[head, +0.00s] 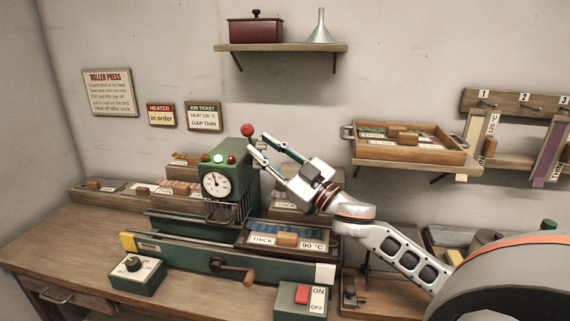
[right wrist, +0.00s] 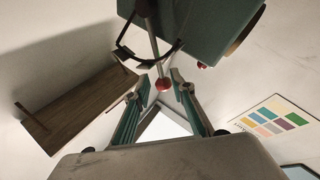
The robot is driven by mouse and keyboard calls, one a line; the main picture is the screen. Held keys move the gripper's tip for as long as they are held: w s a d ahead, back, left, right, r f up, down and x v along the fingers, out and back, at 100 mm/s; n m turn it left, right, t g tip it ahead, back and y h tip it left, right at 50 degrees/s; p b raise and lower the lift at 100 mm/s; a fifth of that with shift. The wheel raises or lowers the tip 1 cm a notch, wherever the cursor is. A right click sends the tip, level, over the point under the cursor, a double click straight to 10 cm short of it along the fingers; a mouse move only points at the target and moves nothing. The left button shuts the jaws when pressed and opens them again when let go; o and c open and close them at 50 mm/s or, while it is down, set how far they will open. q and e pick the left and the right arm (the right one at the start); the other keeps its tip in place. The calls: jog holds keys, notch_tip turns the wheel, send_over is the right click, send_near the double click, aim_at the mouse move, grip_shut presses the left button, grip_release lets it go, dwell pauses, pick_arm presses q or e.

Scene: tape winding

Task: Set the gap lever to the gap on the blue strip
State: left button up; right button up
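The green roller press (head: 238,188) has a gap lever with a red ball knob (head: 247,130) near its top. My right gripper (head: 257,146) is open, its fingers pointing up-left at the knob. In the right wrist view, the knob (right wrist: 163,84) on its metal rod appears between the two spread fingertips (right wrist: 160,80); I cannot tell if they touch it. The blue strip (head: 262,230) lies in a dark tray on the press bed, with a wooden block on it and labels reading "THICK" (head: 262,239) and "90 °C" (head: 312,246). My left gripper is not in view.
A job ticket (head: 204,116) on the wall reads heat 120 °C, gap thin. A heater dial box (head: 138,273) and an ON/OFF switch box (head: 302,299) stand in front of the press. A wooden tray (head: 410,152) sits on a shelf at right.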

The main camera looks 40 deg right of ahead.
jog(key=v, duration=0.7)
jog(key=shift+r, duration=0.1)
dwell(0.5)
